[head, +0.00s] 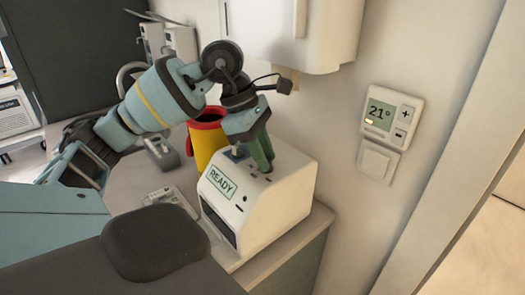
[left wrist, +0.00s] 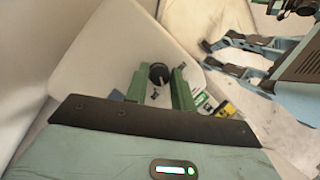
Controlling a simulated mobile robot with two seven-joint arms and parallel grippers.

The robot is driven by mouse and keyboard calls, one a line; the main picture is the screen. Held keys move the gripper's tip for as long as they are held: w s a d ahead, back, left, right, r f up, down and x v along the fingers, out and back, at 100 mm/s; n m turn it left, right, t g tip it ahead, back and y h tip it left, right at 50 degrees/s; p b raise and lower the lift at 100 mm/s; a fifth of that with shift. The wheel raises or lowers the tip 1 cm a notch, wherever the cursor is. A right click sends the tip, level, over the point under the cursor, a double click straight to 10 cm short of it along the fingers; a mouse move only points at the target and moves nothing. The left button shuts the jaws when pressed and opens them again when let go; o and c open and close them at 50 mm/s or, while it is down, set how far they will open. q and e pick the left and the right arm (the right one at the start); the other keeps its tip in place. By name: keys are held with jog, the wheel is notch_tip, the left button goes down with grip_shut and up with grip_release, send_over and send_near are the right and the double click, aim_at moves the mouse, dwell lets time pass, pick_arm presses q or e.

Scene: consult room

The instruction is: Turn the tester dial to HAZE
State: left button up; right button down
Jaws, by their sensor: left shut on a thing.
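The tester is a white box (head: 262,205) with a slanted front, standing on the counter. Its screen (head: 222,182) reads READY. My left gripper (head: 262,158) points down onto the tester's top, and its green fingers hide the dial in the head view. In the left wrist view, the dark round dial (left wrist: 158,71) sits between the two green fingers, on the white top of the tester (left wrist: 95,75). The left gripper (left wrist: 158,84) is shut on the dial. I cannot read any dial marks, and HAZE is not legible.
A yellow container with a red rim (head: 207,138) stands close behind the tester. A white wall unit (head: 290,35) hangs above. A thermostat (head: 390,118) and switch are on the wall at right. A small flat device (head: 170,198) lies on the counter (head: 125,190) left of the tester.

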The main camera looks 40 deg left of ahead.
pick_arm(q)
jog(key=n+t, duration=0.1)
jog(key=n, duration=0.2)
jog(key=n+y, duration=0.1)
jog(key=n, duration=0.1)
jog(key=shift+s+d+n+t+p, duration=0.1)
jog(key=shift+n+t+p, duration=0.25)
jog(key=shift+n+t, duration=0.05)
jog(key=shift+y, duration=0.3)
jog(key=o, duration=1)
jog(key=shift+v, duration=3.95)
jog(key=shift+f, duration=0.1)
